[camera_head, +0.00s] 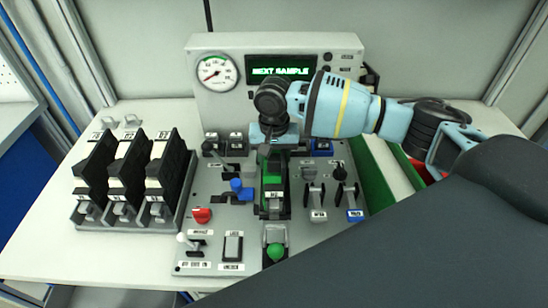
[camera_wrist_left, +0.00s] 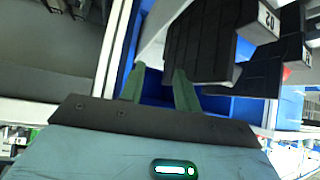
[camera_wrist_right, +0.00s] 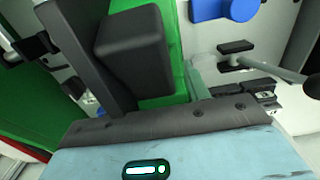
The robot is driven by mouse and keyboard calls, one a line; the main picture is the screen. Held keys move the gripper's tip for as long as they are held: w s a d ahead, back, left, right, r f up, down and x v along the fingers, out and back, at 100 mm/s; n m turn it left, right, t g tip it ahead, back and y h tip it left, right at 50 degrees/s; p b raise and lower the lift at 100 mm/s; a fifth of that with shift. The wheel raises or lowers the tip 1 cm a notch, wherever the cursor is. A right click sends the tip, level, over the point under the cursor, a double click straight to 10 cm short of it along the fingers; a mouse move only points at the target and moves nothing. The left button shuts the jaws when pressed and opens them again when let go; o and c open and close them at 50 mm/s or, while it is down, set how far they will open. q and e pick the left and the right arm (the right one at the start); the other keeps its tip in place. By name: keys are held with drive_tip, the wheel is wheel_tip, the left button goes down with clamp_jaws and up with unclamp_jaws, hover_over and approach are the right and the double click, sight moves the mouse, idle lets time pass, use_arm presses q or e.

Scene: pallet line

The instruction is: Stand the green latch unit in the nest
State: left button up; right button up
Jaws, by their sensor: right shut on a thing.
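The green latch unit (camera_head: 273,165) is upright at the middle of the control panel, with black parts and a white label low on its front. My right gripper (camera_head: 272,142) comes down on its top from above and is shut on it. In the right wrist view the unit's green body and black block (camera_wrist_right: 133,45) lie between the fingers. The nest cannot be clearly told apart; the unit's foot hides the panel there, so I cannot tell if it is seated. My left gripper (camera_wrist_left: 160,90) is open and empty, outside the head view.
A rack of black numbered units (camera_head: 125,175) stands at the left. The panel (camera_head: 225,255) carries levers, a red knob (camera_head: 202,215), a blue handle (camera_head: 241,189) and a green button (camera_head: 275,251). A gauge (camera_head: 217,72) and lit display (camera_head: 280,70) stand behind. A green-walled bin (camera_head: 372,180) is at the right.

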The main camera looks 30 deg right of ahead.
drive_tip(key=o, duration=1.3)
drive_tip(key=shift+r, duration=3.95)
